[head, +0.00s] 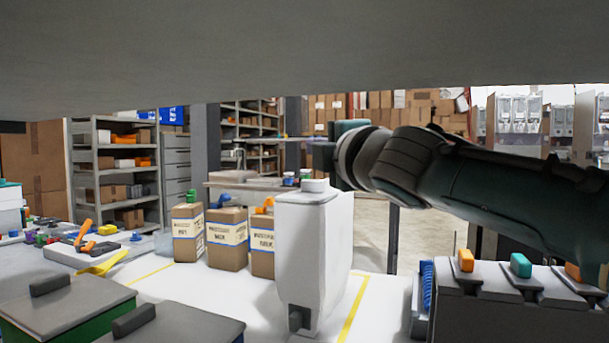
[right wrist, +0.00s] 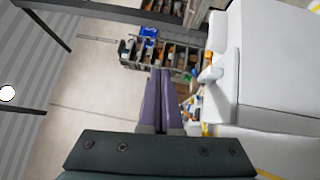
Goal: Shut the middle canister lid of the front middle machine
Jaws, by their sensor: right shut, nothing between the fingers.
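A white upright canister (head: 310,255) with a round cap on top and a dark block low on its front stands at the centre of the head view. I cannot tell whether it belongs to the front middle machine. No open middle canister lid shows clearly. My right gripper (head: 250,139) reaches in from the right, above and behind that canister, its fingers pointing left. In the right wrist view its purple fingers (right wrist: 160,72) are shut and empty. A white body (right wrist: 275,65) with a small projecting part (right wrist: 210,75) is just right of them. My left gripper is out of view.
A broad grey surface (head: 300,45) covers the top of the head view. Dark-handled grey lids (head: 65,305) lie at lower left. Labelled cartons (head: 228,240) stand left of the canister. A dark unit with coloured knobs (head: 500,310) is at lower right.

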